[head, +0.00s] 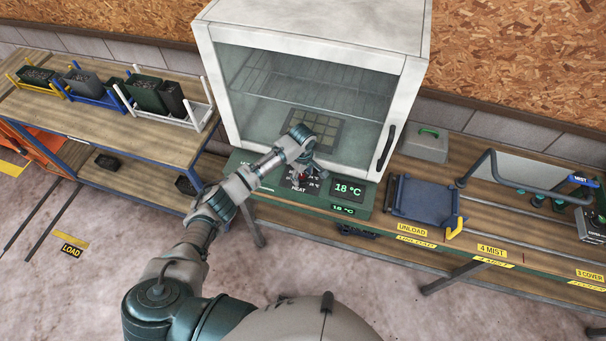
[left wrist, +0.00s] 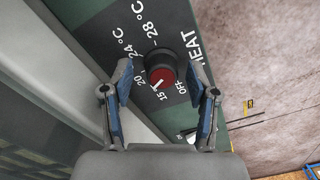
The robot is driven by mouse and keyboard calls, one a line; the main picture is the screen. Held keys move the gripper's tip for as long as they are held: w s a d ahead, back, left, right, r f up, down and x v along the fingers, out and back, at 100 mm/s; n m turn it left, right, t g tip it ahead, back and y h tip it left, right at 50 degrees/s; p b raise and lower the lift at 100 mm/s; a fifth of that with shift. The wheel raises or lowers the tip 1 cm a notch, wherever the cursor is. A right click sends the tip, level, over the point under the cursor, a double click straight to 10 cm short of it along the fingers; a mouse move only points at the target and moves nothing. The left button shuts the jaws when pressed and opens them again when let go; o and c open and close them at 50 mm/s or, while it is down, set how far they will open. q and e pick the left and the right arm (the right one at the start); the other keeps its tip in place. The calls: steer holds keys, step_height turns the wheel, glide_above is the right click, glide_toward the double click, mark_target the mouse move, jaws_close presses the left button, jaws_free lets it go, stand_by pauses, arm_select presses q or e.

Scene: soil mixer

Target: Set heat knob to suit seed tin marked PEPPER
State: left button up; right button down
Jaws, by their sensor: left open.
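The heat knob (left wrist: 160,72), dark with a red face and a white pointer line, sits on the green control panel (left wrist: 95,12) in the left wrist view. The pointer is turned to the lower left, toward the 15 and 20 marks; the exact mark is hard to tell. My left gripper (left wrist: 159,66) is open, with one finger on each side of the knob; contact cannot be told. In the head view my left gripper (head: 303,176) is over the panel and mostly hides the knob. The display (head: 347,190) reads 18 °C. I see no tin marked PEPPER. My right gripper is out of view.
The glass-fronted cabinet (head: 313,28) stands above the panel, with a tray (head: 318,128) inside. A blue platform (head: 422,197) and a metal box (head: 425,143) are to the right. Planters (head: 148,93) stand on the left bench (head: 95,125).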

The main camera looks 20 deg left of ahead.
arm_select(q)
steer(key=shift+a, duration=0.25)
steer(key=shift+a+f, duration=0.1)
steer(key=shift+c, duration=0.7)
jaws_close()
steer(key=shift+d, duration=0.2)
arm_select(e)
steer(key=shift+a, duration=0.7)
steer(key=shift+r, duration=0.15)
